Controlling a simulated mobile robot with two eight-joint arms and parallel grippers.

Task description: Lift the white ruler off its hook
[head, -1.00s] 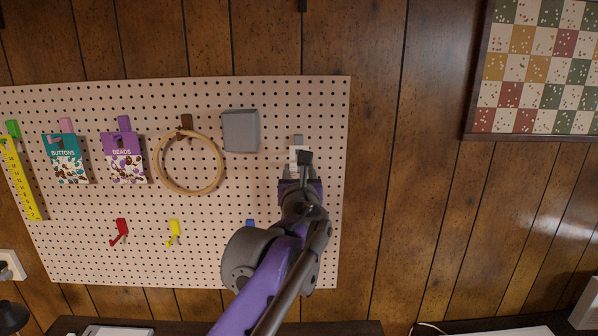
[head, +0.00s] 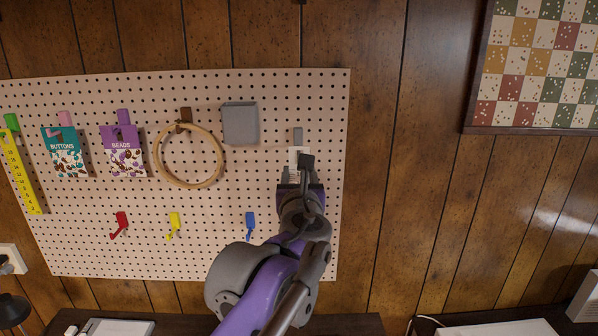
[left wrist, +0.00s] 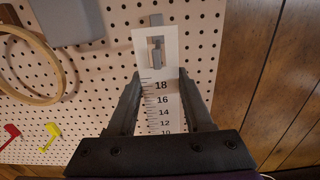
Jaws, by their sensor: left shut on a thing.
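The white ruler (head: 296,154) hangs upright at the right side of the pegboard, mostly hidden behind my left gripper in the head view. In the left wrist view the ruler (left wrist: 171,88) shows black markings and a slot near its top. A grey hook (head: 298,135) is above the ruler's top edge; in the left wrist view the hook (left wrist: 157,48) shows through the slot. My left gripper (head: 303,172) is shut on the ruler below the slot; its fingers (left wrist: 160,74) lie along both edges. My right gripper is in neither view.
The pegboard (head: 215,240) also bears a wooden hoop (head: 219,165), a grey block (head: 240,123), bead and button packets, and a yellow ruler (head: 20,178). Red, yellow and blue hooks (head: 250,225) stick out below. Bare wood wall (head: 400,220) lies to the right.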

